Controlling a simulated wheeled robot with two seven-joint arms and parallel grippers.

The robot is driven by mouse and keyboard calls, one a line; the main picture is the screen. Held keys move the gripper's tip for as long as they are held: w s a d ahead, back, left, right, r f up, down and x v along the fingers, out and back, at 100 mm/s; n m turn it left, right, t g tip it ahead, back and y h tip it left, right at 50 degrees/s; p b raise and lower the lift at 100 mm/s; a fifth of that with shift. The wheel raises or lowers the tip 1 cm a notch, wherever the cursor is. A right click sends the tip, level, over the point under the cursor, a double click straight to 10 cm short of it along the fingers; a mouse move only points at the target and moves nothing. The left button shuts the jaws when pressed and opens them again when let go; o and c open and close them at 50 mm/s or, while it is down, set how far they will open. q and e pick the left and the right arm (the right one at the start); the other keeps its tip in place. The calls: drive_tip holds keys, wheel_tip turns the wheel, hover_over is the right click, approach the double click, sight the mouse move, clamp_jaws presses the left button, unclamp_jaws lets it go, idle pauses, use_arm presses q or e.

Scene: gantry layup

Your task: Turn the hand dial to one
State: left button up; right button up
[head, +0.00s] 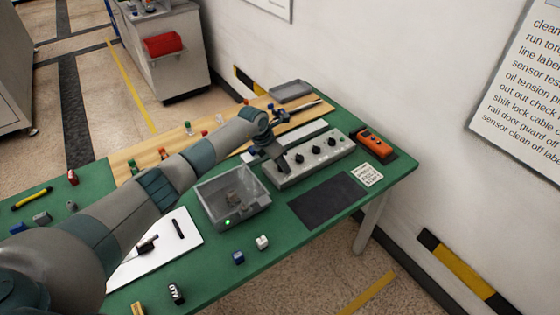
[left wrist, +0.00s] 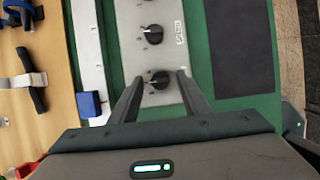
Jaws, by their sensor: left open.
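A grey control box (head: 318,158) with a row of black dials lies on the green table. Another black dial (left wrist: 153,34) is farther up the box, beside a small label too small to read. In the head view my left gripper (head: 284,162) is at the left end of the box, partly hiding it. Which dial is the hand dial is not legible. My right gripper is not in view.
A grey open bin (head: 213,219) stands in front of the box. A dark mat (head: 322,203) lies to the right, with an orange device (head: 375,143) behind. A blue block (left wrist: 89,104) is left of the fingers. A wall runs behind the table.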

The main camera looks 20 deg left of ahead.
use_arm(q)
drive_tip(key=c, duration=1)
drive_tip(key=shift+c, duration=0.2)
